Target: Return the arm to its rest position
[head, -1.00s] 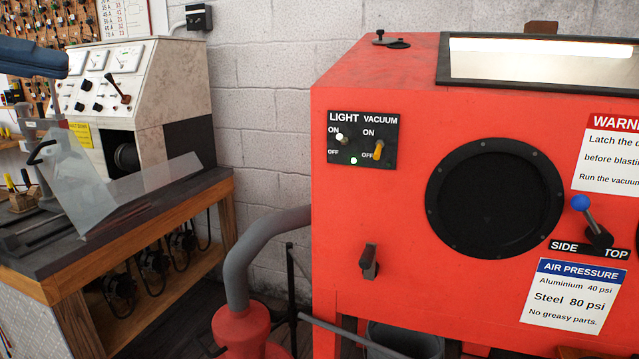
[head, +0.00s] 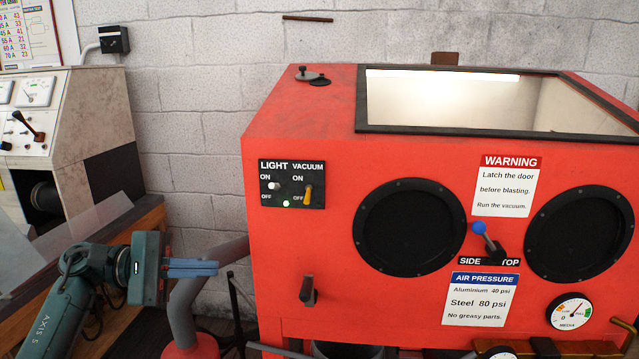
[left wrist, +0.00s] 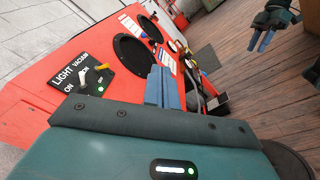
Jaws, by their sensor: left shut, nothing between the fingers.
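My left gripper (head: 217,268) is in the lower left of the head view, its arm coming up from the bottom edge. Its blue-grey fingers lie together, pointing right, with nothing between them. They appear in front of the grey hose and the red blasting cabinet's (head: 285,235) left side; I cannot tell how far apart they are. In the left wrist view the shut fingers (left wrist: 163,88) show against the cabinet (left wrist: 75,35). My right gripper (left wrist: 261,42) hangs over the wooden floor at the top right of that view; its finger gap is too small to judge.
The cabinet front carries a light and vacuum switch panel (head: 292,184), a blue-knobbed lever (head: 485,237) and round black ports. A workbench (head: 148,222) with a clear shield and a test stand (head: 95,110) is at the left.

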